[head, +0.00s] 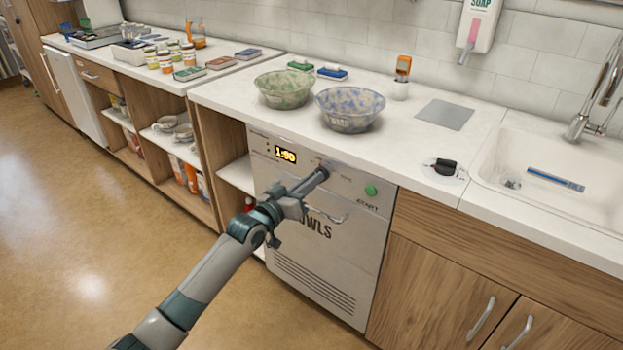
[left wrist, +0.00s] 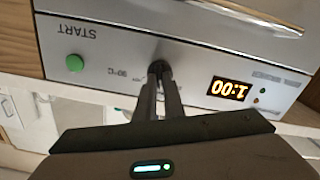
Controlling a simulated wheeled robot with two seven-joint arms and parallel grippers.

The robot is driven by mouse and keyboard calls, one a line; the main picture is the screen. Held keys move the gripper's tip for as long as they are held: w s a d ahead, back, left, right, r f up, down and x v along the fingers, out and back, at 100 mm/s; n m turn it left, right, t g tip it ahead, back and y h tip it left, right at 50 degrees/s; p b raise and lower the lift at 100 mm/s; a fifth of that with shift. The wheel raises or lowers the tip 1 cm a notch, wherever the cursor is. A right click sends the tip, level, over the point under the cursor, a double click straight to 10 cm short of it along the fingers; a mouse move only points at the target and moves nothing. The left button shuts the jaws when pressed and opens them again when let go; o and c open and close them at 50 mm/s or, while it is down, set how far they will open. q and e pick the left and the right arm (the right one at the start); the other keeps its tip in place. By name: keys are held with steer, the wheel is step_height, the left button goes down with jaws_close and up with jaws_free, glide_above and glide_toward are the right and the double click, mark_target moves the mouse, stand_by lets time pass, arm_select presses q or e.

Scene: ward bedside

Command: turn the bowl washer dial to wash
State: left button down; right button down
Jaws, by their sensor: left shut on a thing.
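The bowl washer (head: 345,262) is a white front-panel machine under the counter, with "BOWLS" lettering partly hidden by my arm. My left gripper (head: 322,172) reaches its control strip and is shut on the dial (left wrist: 159,67), between the lit display and the green start button. In the left wrist view, which shows the panel upside down, the two fingers of my left gripper (left wrist: 160,75) close around the small dark dial. The fingers hide most of the dial, so I cannot tell its pointer position. The display (head: 285,154) reads 1:00. The green start button (head: 371,190) is clear. My right gripper is not in view.
A green-patterned bowl (head: 283,90) and a blue-patterned bowl (head: 350,110) stand on the counter above the washer. A sink (head: 560,165) is at the right. The washer's handle (head: 328,216) sits just below my gripper. Open floor lies at the left.

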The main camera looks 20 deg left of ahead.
arm_select(q)
steer(key=shift+d+m+p, duration=0.1)
steer(key=shift+m+p, duration=1.25)
steer(key=shift+m, duration=2.65)
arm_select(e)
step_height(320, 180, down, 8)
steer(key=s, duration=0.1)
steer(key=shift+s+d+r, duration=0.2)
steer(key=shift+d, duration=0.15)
arm_select(q)
steer(key=c, duration=1.9)
jaws_free()
steer(key=shift+o, duration=0.2)
steer(key=shift+s, duration=0.15)
